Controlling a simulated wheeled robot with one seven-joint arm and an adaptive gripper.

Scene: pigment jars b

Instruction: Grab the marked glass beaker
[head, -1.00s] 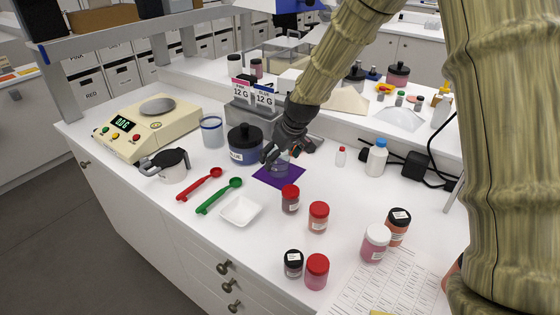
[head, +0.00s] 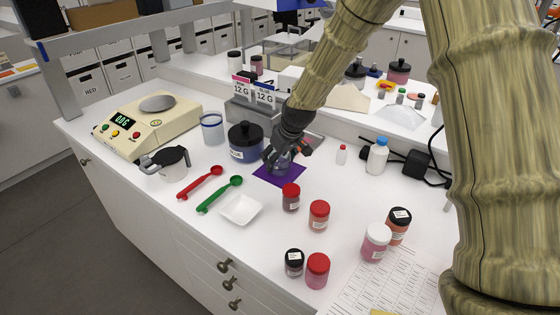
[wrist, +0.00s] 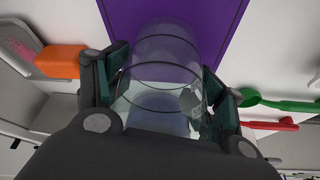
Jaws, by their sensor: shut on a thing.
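The glass beaker (wrist: 165,72) is clear with dark ring lines, and it fills the middle of the wrist view. It stands at or just above the purple mat (wrist: 220,20); I cannot tell whether it touches. My gripper (wrist: 165,95) is shut on it, with one finger on each side. In the head view my gripper (head: 280,157) comes down from above, and the beaker (head: 282,164) shows faintly between its fingers over the purple mat (head: 268,177). The fingers hide part of the beaker.
A dark blue jar with a black lid (head: 245,145) stands close left of my gripper. Red-lidded jars (head: 290,197) stand in front. A scale (head: 150,125), a green scoop (head: 220,195) and a white weighing dish (head: 240,209) lie left.

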